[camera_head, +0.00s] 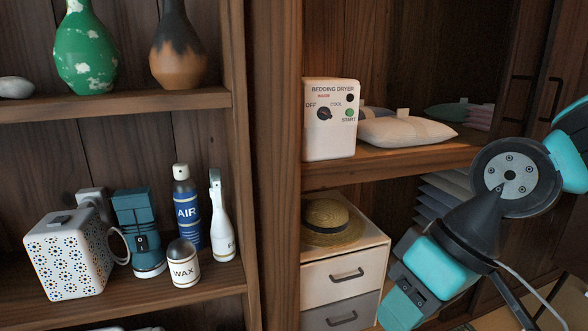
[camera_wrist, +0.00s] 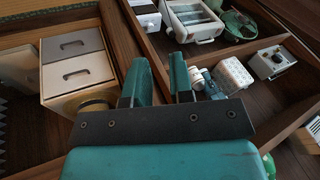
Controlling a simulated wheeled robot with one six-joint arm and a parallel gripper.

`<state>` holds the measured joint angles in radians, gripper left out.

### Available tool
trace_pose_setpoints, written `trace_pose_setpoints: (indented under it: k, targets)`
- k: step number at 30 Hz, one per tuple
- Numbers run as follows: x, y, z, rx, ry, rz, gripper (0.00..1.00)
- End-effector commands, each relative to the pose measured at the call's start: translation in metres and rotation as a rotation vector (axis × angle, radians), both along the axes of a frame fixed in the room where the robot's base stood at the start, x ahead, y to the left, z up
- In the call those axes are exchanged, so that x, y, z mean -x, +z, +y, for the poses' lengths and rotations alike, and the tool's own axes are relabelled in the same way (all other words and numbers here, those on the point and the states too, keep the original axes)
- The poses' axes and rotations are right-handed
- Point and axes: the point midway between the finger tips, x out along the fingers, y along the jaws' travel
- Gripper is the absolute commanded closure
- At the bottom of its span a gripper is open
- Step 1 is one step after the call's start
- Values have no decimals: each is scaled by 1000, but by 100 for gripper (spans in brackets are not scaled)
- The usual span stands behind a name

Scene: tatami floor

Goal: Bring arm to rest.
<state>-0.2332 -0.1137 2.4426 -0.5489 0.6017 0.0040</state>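My arm comes in from the right in the camera_head view, in front of the shelves. My gripper (camera_head: 400,301) hangs at the lower right, near the drawer unit, its fingertips partly cut off or hard to make out. In the camera_wrist view my gripper (camera_wrist: 161,82) shows two teal fingers standing apart. Nothing is visible held between them. The shelves and drawers lie beyond the fingers.
A drawer unit (camera_head: 345,277) with a straw hat (camera_head: 333,221) on top stands left of my gripper. The bedding dryer (camera_head: 329,120) and a cushion (camera_head: 405,131) are on the shelf above. Cans, bottles and a patterned box (camera_head: 70,254) fill the left shelf.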

Motion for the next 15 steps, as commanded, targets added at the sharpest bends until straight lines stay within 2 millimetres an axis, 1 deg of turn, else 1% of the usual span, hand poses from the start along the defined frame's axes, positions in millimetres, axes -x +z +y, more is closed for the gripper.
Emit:
trace_pose_setpoints:
  k: [1,6,9,11,15]
  targets:
    - [15,3,-6,22,10,-4,79]
    - [59,4,-28,100,28,4,79]
    - [58,35,-28,102,27,11,79]
    - [58,47,-28,102,27,11,79]
    - [57,82,-28,100,26,10,79]
